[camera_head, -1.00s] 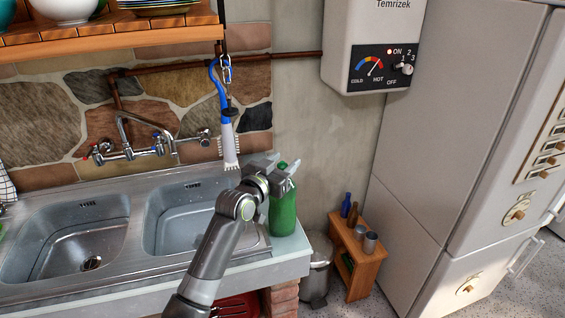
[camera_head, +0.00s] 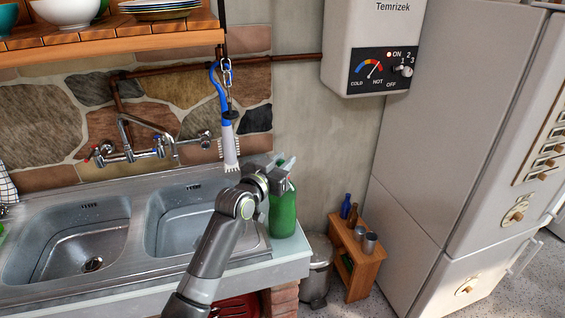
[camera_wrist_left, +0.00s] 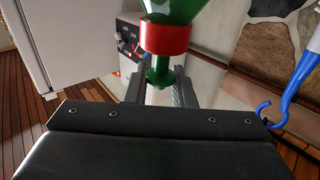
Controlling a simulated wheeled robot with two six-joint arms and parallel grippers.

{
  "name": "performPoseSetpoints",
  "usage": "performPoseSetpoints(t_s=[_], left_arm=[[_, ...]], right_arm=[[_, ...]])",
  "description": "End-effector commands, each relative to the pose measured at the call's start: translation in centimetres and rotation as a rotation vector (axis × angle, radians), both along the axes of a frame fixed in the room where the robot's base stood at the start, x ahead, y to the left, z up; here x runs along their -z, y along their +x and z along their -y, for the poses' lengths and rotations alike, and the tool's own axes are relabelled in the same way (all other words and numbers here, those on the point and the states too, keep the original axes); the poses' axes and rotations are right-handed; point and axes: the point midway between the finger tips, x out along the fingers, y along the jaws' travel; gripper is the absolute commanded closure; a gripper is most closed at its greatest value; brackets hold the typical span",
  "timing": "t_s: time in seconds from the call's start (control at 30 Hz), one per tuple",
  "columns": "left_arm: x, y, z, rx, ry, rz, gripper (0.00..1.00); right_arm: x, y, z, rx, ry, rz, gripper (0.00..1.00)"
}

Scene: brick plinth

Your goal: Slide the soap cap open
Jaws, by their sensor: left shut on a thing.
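The green soap bottle (camera_head: 283,214) stands upright at the right end of the sink counter. Its pale spout tip (camera_head: 287,163) shows above my left gripper (camera_head: 279,178) in the head view. In the left wrist view the bottle (camera_wrist_left: 185,10) appears upside down, with a red collar (camera_wrist_left: 165,38) and a green cap (camera_wrist_left: 159,72) below it. My left gripper (camera_wrist_left: 158,82) has a finger on each side of this cap and is shut on it. The gripper hides much of the bottle's top in the head view. My right gripper is not in view.
The double sink (camera_head: 75,245) lies left of the bottle. A wooden stool (camera_head: 355,255) and a bin (camera_head: 317,270) stand below the counter's right edge.

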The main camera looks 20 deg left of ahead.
Motion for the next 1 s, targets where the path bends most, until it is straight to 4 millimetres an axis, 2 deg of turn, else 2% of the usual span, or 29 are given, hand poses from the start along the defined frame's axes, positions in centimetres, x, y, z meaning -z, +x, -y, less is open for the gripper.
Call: performPoseSetpoints(t_s=[0.1,0.13,0.3,0.67,0.87,1.0], left_arm=[[0.0,0.0,0.0,0.000,0.000,0.002,1.00],[0.0,0.0,0.0,0.000,0.000,0.002,0.75],[0.0,0.0,0.0,0.000,0.000,0.002,0.54],[0.1,-0.3,-0.1,0.000,0.000,0.001,0.54],[0.2,-2.4,-0.6,0.000,0.001,0.001,0.54],[0.3,-4.6,-1.2,0.000,0.000,0.002,0.54]], right_arm=[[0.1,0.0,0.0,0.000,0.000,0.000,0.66],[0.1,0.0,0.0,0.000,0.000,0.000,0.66],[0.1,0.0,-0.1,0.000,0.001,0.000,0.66],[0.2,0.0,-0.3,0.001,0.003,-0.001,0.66],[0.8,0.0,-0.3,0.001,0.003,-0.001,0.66],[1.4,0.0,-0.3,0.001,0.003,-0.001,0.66]])
